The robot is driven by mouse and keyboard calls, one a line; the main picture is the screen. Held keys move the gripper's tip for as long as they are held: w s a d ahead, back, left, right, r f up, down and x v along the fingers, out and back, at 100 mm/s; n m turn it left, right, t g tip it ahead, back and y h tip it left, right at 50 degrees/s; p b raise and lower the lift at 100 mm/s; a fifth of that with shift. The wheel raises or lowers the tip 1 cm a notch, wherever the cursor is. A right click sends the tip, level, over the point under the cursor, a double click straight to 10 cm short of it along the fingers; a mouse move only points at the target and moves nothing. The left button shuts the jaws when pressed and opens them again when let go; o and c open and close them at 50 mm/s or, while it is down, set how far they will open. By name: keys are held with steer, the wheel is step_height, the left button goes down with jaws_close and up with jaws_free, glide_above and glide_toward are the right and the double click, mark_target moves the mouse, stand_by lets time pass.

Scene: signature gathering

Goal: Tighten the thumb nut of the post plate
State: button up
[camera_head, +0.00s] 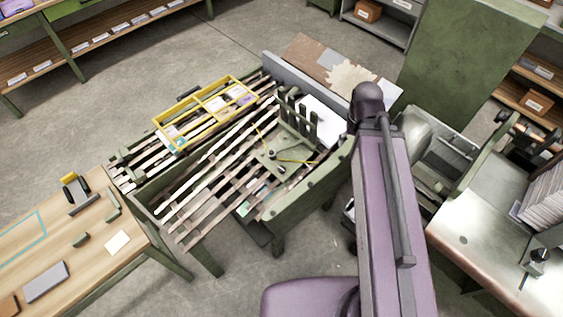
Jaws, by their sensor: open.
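The post plate (298,147), a flat green plate with several upright dark posts at its back edge, lies on the slatted table (190,213) in the middle of the head view. A small dark knob (272,154) stands on the plate's left part and looks like the thumb nut; it is too small to tell how it sits. A yellow cord (295,161) runs over the plate. My arm rises on the right of the plate, and its dark end joint is beyond the plate's right side. My gripper does not show in this view.
A yellow divided tray (160,131) with small items sits on the slats at the back left. A wooden bench (85,235) stands at the left. A white-topped table (470,245) and a tall green cabinet (465,65) stand at the right.

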steer(key=shift+r+p, duration=0.3)
steer(key=shift+r, duration=0.35)
steer(key=shift+c, duration=1.2)
